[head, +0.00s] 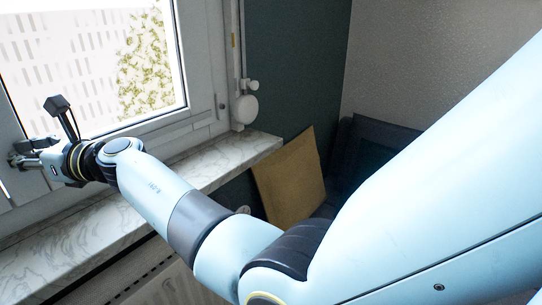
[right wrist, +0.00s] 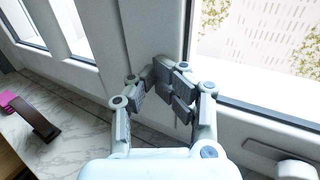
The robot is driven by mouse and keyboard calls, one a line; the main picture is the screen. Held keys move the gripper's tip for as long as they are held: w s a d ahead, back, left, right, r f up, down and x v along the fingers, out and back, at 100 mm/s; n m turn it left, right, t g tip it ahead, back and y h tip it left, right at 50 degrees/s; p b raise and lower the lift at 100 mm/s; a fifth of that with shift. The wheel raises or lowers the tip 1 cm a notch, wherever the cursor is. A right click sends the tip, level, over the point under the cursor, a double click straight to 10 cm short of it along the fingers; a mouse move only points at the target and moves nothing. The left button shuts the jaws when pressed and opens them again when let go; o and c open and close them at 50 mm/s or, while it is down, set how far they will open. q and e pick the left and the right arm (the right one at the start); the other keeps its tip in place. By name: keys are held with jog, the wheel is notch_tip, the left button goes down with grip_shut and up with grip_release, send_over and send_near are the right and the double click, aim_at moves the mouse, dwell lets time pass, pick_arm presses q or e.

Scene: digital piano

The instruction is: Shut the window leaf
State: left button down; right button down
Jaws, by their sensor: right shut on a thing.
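The window leaf (head: 200,60) is a white-framed pane at the upper left of the head view, above the marble sill. Its lower rail also shows in the right wrist view (right wrist: 235,122). My right gripper (head: 20,155) is at the leaf's left side, low above the sill. In the right wrist view its fingers (right wrist: 170,85) are closed together against the white frame, shut on a part of the leaf. The fingers hide the gripped part, and I cannot tell how wide any gap at the leaf is. My left gripper is not in view.
The marble sill (head: 240,150) runs below the window. A dark brown object (right wrist: 38,122) and a pink one (right wrist: 12,102) are at the left in the right wrist view. A tan board (head: 288,180) leans by the dark green wall (head: 290,70).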

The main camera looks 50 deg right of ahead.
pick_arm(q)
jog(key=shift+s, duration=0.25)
pick_arm(e)
jog(key=shift+w+d+r, duration=0.1)
jog(key=shift+r, duration=0.25)
